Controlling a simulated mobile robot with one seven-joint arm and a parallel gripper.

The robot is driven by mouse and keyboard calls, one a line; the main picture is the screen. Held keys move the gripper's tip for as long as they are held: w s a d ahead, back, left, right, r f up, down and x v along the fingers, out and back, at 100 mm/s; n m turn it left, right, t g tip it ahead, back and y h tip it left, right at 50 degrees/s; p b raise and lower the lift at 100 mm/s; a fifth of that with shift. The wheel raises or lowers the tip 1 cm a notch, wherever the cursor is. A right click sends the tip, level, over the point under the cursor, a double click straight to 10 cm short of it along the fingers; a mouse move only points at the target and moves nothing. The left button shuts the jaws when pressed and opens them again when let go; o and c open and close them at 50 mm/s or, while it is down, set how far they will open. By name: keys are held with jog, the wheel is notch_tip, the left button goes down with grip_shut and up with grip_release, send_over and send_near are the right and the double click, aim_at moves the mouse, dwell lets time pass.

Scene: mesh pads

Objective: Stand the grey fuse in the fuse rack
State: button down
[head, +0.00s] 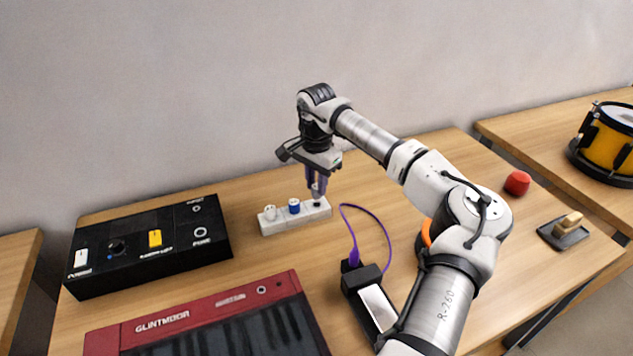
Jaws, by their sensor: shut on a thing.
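The fuse rack (298,221) is a pale block near the middle of the table. A white fuse (270,212) stands at its left end and a blue-topped fuse (294,206) stands in its middle. My gripper (316,189) points down over the rack's right end, with its purple fingers shut on the grey fuse (317,194). The grey fuse is mostly hidden by the fingers and sits at or just above a dark hole in the rack. I cannot tell whether its lower end is inside the hole.
A black control box (150,262) stands left of the rack, a red keyboard (205,315) in front. A black adapter (370,297) with a purple cable (378,222) lies right of the keyboard. A red object (517,183) and a wooden-handled block (563,233) lie right.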

aim_at(316, 187)
jog(key=shift+f+b, duration=0.9)
jog(key=shift+f, duration=0.6)
jog(key=c, duration=1.1)
grip_release()
jog(key=shift+r, duration=0.1)
notch_tip(316, 187, up, 14)
jog(key=shift+f+b, duration=0.1)
jog(key=shift+b, duration=0.85)
jog(key=shift+s+f, duration=0.1)
